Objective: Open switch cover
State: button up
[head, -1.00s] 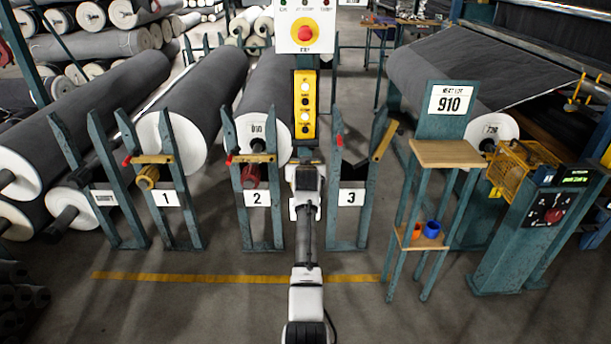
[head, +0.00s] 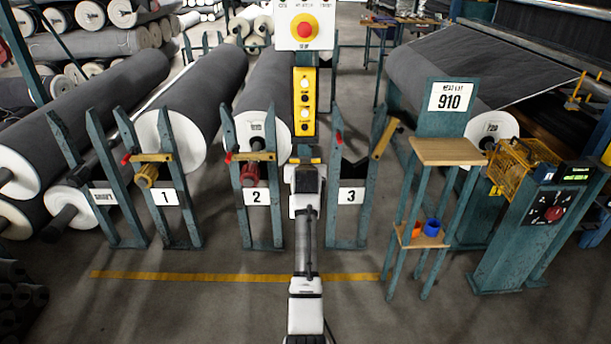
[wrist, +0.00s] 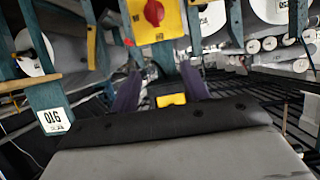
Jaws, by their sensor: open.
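My gripper shows in the wrist view (wrist: 160,90) as two dark purple fingers standing apart, with a small yellow-faced part (wrist: 171,99) seen between them. I cannot tell whether they touch it. A yellow plate with a red rotary knob (wrist: 152,12) is at the top of the wrist view, which appears upside down. In the head view my arm reaches up the middle to a post bearing a yellow button box (head: 305,103) and a white panel with a red button (head: 304,30). My fingers are hidden there behind my wrist. I cannot tell which part is the switch cover.
Teal roll stands numbered 1 (head: 166,198), 2 (head: 257,198) and 3 (head: 351,197) flank the post. At right are a wooden-topped stand (head: 447,151), a yellow mesh cage (head: 520,165) and a dark control panel (head: 553,210). Large grey rolls (head: 195,90) fill the left.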

jog(key=b+v, duration=0.2)
jog(key=v, duration=0.8)
jog(key=shift+s, duration=0.15)
